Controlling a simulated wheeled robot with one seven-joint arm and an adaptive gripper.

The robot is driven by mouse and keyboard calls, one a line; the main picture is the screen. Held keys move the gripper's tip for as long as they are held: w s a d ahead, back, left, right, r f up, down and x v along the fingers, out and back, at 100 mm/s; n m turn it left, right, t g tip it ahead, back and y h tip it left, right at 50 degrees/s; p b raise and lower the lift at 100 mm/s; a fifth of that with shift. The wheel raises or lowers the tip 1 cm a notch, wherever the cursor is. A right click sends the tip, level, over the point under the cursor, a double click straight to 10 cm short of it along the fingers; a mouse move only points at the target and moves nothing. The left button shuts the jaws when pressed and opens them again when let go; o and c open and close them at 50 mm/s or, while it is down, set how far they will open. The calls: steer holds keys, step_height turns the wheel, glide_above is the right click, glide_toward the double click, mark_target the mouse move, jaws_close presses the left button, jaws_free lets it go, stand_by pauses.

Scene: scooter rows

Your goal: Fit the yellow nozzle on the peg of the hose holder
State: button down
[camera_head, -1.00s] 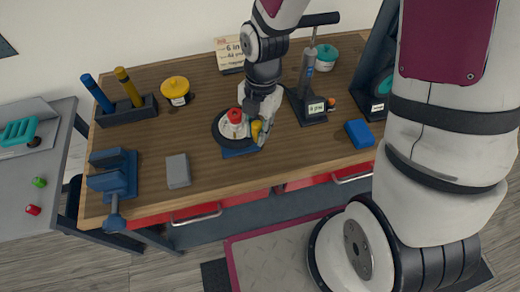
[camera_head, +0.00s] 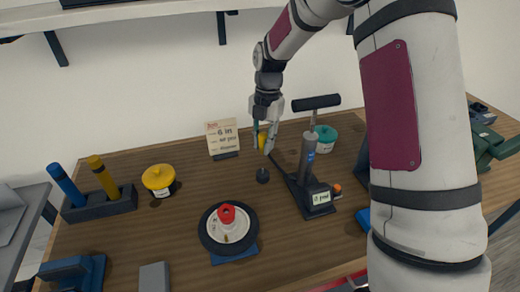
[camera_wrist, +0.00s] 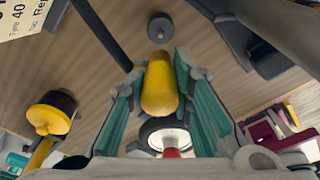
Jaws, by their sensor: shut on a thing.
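The yellow nozzle (camera_wrist: 160,85) is between the teal-lined fingers of my gripper (camera_wrist: 160,92), which is shut on it. In the head view, my gripper (camera_head: 265,146) holds the nozzle (camera_head: 262,141) above the back part of the workbench, left of the pump. A small dark round post (camera_head: 262,176), apparently the hose holder's peg, stands on the bench below and in front of the gripper. In the wrist view this dark post (camera_wrist: 160,27) shows beyond the nozzle, apart from it.
A small wheel with a red cap (camera_head: 227,213) lies in front. The floor pump (camera_head: 309,160) stands close to the gripper's right. A yellow-lidded pot (camera_head: 158,177), a price card (camera_head: 222,137) and a teal-lidded pot (camera_head: 325,138) are nearby. The bench's middle left is clear.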

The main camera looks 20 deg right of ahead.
steer(key=b, duration=0.2)
glide_above(262, 170)
steer(key=shift+w+d+f, duration=0.1)
steer(key=shift+d+f, duration=0.05)
steer(key=shift+f, duration=2.6)
steer(key=shift+f, duration=1.6)
steer(key=c, duration=1.3)
jaws_free()
steer(key=shift+r, duration=0.1)
steer(key=r, duration=0.7)
steer(key=w+d+r, duration=0.1)
steer(key=r, duration=0.3)
steer(key=shift+r, duration=0.35)
